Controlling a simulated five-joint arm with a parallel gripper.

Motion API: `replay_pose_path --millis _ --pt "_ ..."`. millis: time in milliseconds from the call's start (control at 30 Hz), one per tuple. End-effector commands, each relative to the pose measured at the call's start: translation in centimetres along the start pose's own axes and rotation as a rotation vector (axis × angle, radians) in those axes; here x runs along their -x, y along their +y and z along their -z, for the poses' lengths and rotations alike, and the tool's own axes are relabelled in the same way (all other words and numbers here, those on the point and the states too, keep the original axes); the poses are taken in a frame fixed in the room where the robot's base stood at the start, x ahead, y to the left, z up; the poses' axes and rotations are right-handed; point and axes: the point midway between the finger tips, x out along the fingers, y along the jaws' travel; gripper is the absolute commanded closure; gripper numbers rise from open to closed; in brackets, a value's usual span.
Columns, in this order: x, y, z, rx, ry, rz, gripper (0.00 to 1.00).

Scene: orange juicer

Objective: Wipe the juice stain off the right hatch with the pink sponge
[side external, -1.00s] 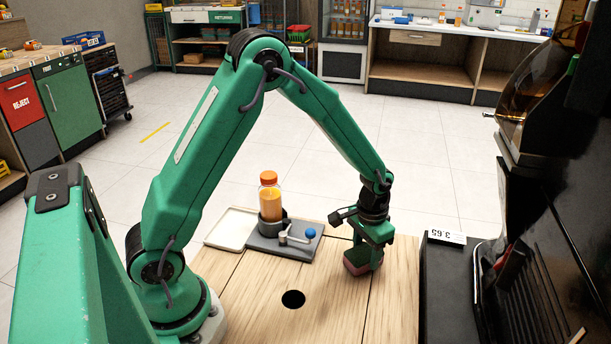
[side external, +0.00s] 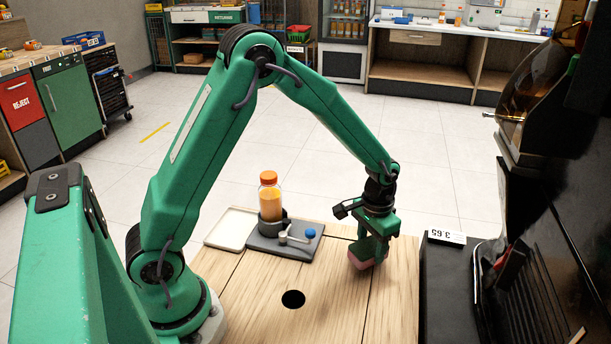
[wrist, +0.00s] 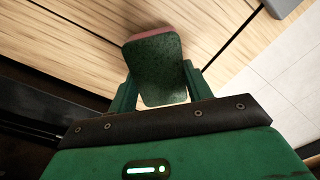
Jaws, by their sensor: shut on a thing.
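My gripper (side external: 370,244) is at the right side of the wooden worktop and is shut on the pink sponge (side external: 362,259). In the wrist view the sponge (wrist: 156,70) sits between the two green fingers, showing a dark speckled green face and a pink far edge. The sponge is tilted and close over the right-hand wooden panel (side external: 398,285); I cannot tell whether it touches the wood. This panel lies right of a seam in the worktop; I cannot tell for sure whether it is the right hatch. I make out no juice stain.
A juice bottle (side external: 270,200) with an orange cap stands in a grey holder with a blue-knobbed lever (side external: 310,233). A pale tray (side external: 230,229) is left of it. A round black hole (side external: 293,299) is in the worktop. A dark machine (side external: 560,230) stands at the right.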

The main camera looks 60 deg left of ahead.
Motion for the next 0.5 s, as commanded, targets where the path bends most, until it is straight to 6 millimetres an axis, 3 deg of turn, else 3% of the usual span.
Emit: replay_pose_path --millis 500 --pt "4.7 0.0 0.0 0.000 0.002 0.000 0.72"
